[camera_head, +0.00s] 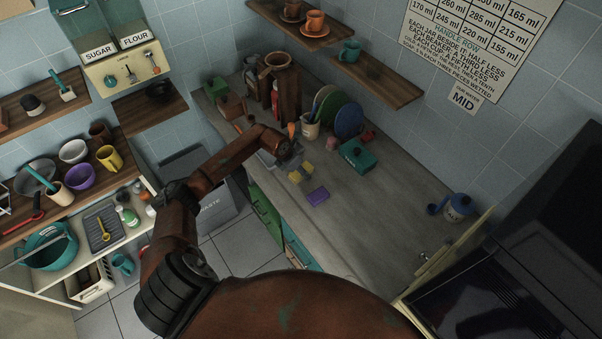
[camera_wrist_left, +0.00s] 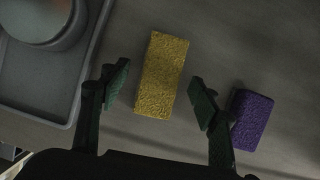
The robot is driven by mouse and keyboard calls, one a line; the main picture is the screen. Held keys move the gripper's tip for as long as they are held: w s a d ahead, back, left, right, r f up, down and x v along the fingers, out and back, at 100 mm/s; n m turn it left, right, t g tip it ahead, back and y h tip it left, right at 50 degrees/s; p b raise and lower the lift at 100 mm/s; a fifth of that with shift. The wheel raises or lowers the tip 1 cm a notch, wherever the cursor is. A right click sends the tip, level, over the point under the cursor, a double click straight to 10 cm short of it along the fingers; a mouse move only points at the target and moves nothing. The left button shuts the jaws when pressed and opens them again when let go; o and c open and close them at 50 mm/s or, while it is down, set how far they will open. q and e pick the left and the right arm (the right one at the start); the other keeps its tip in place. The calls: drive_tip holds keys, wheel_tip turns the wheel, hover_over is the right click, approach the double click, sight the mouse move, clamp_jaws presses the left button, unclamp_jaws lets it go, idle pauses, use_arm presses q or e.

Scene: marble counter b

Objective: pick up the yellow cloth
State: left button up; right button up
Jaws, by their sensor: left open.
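The yellow cloth (camera_wrist_left: 164,70) is a thick, rough-textured block in the left wrist view, lying flat on the grey counter. In the head view it shows small and partly covered (camera_head: 307,167) near the counter's front edge. My left gripper (camera_wrist_left: 160,92) is open, with one green-padded finger on each side of the cloth's near half in the picture. No contact shows, and I cannot tell the height between fingertips and counter. My right gripper is in neither view.
A purple block (camera_wrist_left: 252,120) lies just right of the right finger, and in the head view (camera_head: 318,195) too. A grey tray (camera_wrist_left: 82,85) borders the left finger's side. A teal box (camera_head: 357,155) stands behind. The counter to the right (camera_head: 375,215) is clear.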

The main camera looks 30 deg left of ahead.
use_arm(q)
drive_tip(key=shift+f, duration=0.25)
idle(0.4)
drive_tip(key=c, duration=1.2)
drive_tip(key=shift+c, duration=0.2)
drive_tip(key=shift+r, duration=0.15)
